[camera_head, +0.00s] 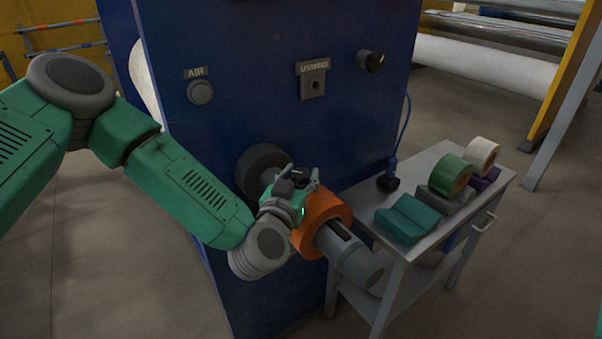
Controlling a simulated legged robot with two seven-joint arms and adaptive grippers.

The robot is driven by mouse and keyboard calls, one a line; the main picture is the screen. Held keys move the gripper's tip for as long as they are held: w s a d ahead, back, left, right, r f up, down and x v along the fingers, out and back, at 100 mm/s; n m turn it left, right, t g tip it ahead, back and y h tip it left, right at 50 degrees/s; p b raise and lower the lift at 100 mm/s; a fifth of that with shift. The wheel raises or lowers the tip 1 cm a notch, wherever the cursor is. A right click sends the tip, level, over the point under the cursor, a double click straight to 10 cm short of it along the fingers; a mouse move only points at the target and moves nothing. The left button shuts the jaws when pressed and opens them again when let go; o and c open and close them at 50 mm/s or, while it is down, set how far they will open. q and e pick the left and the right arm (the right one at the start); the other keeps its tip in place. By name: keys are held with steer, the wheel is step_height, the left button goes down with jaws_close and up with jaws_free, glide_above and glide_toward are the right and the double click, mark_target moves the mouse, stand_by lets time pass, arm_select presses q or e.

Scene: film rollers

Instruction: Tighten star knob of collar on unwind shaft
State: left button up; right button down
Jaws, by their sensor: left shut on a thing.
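The unwind shaft (357,262) is a grey cylinder that sticks out from the blue cabinet towards me, with a dark slot along its top. An orange ring-shaped collar (334,207) sits around the shaft. My left gripper (300,179) is beside the collar's left upper side, with its fingers pointing up and to the rear. It is shut on a small dark part, which I take to be the star knob; the fingers and wrist hide most of it. A dark round flange (254,165) is behind, at the cabinet face. My right gripper is not in view.
The blue cabinet (245,60) has an AIR button and an UNWIND switch.

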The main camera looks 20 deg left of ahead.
arm_select(q)
steer(key=shift+w+r+y, duration=0.15)
steer(key=shift+r+y, duration=0.1)
steer(key=shift+y, duration=0.15)
steer(key=o, duration=1.1)
steer(key=shift+o, duration=0.5)
steer(key=shift+f, duration=0.1)
steer(key=s, duration=1.2)
steer(key=shift+f, duration=0.1)
